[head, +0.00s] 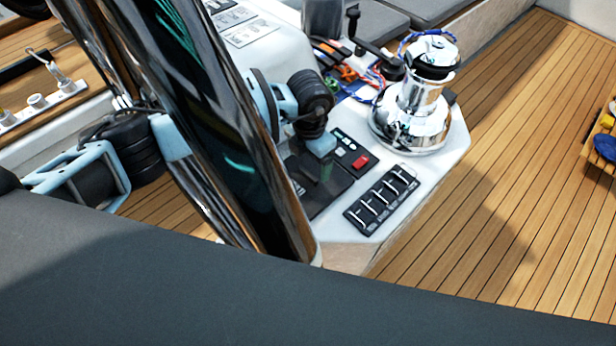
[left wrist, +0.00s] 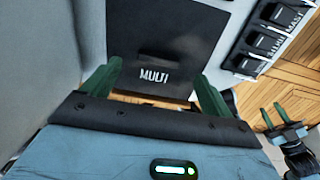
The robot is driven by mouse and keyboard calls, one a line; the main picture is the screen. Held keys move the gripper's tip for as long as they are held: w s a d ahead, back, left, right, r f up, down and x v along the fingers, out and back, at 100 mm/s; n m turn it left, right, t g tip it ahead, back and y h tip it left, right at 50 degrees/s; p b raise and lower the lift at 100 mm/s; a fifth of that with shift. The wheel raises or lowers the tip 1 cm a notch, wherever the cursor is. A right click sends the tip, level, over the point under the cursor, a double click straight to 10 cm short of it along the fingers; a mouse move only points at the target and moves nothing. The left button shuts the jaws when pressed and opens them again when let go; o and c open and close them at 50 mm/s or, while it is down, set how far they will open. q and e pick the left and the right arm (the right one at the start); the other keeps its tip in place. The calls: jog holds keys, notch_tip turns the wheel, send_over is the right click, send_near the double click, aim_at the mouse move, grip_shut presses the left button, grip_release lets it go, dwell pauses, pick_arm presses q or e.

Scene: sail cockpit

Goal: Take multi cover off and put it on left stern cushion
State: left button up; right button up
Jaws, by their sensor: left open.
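The multi cover (left wrist: 165,35) is a dark flat panel marked "MULTI" with a small raised lip, on the pale console in the left wrist view. In the head view it shows as a dark panel (head: 322,190) beside the shiny black post. My left gripper (head: 318,150) is right over its far part, partly hidden. In the left wrist view its green fingers (left wrist: 157,86) are spread and empty, in front of the cover's lettered edge. My right gripper (left wrist: 273,116) shows small at the lower right, its fingers apart and empty. I cannot tell which cushion is the left stern one.
A shiny black post (head: 215,130) crosses in front of my left arm. Grey cushions (head: 430,8) lie behind. A dark grey surface (head: 180,285) fills the foreground.

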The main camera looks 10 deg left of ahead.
aim_at(308, 173)
pick_arm(q)
notch_tip(308, 173, down, 5)
jog(key=shift+s+a+r, duration=0.1)
jog(key=shift+c, duration=0.3)
jog(key=c, duration=1)
notch_tip(308, 173, up, 10)
jog(key=shift+p, duration=0.3)
